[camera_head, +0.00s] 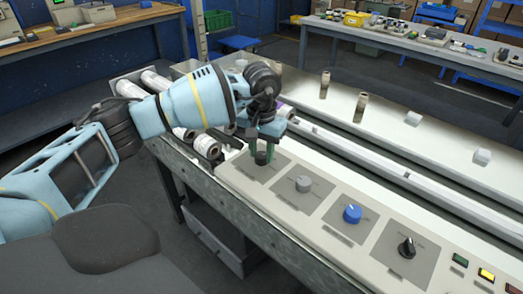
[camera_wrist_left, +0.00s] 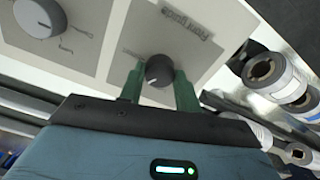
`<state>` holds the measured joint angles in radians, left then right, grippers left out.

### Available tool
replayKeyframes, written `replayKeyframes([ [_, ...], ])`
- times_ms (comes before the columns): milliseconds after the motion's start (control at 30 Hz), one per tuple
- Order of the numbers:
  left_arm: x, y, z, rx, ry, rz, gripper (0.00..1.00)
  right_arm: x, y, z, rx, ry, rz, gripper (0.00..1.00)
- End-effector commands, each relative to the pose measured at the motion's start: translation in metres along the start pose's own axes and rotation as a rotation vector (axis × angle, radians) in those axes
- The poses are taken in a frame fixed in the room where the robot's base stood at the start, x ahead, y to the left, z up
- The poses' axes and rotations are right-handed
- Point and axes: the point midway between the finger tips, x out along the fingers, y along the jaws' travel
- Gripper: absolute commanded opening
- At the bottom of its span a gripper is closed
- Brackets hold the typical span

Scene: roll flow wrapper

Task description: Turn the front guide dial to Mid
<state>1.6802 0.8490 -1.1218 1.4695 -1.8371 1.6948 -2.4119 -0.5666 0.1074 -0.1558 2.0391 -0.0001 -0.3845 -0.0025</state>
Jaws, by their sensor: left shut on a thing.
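The front guide dial (camera_wrist_left: 159,71) is a dark round knob on a grey plate, with a "Front guide" label beside it in the left wrist view. In the head view the dial (camera_head: 261,158) is the leftmost in the row on the machine's front panel. My left gripper (camera_head: 264,150) points down over it. In the left wrist view my left gripper (camera_wrist_left: 158,80) has its green fingers on both sides of the dial, closed on it. The dial's pointer mark and its setting are too small to read surely. My right gripper is not in view.
Beside it on the panel (camera_head: 325,236) are a grey dial (camera_head: 304,184), a blue dial (camera_head: 352,214) and a black dial (camera_head: 407,248). Lit buttons (camera_head: 486,275) sit at the right end. A long rail runs behind the panel.

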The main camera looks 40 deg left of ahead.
Motion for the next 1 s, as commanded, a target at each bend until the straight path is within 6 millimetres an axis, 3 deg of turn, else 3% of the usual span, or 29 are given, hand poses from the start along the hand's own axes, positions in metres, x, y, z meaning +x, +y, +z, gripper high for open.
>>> replayKeyframes([
  [267, 0.001, 0.000, 0.001, 0.000, -0.002, -0.001, 0.10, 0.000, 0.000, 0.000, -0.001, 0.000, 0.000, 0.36],
  [300, 0.001, 0.000, 0.001, 0.000, -0.002, -0.001, 0.38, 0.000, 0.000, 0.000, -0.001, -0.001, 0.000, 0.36],
  [433, 0.001, 0.000, 0.000, 0.000, -0.002, -0.001, 0.55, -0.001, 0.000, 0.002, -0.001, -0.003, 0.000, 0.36],
  [767, -0.003, 0.000, 0.000, -0.001, 0.000, 0.000, 0.55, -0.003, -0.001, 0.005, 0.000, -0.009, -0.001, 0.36],
  [1000, -0.035, 0.000, -0.001, -0.001, 0.003, 0.001, 0.55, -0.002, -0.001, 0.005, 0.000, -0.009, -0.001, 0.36],
])
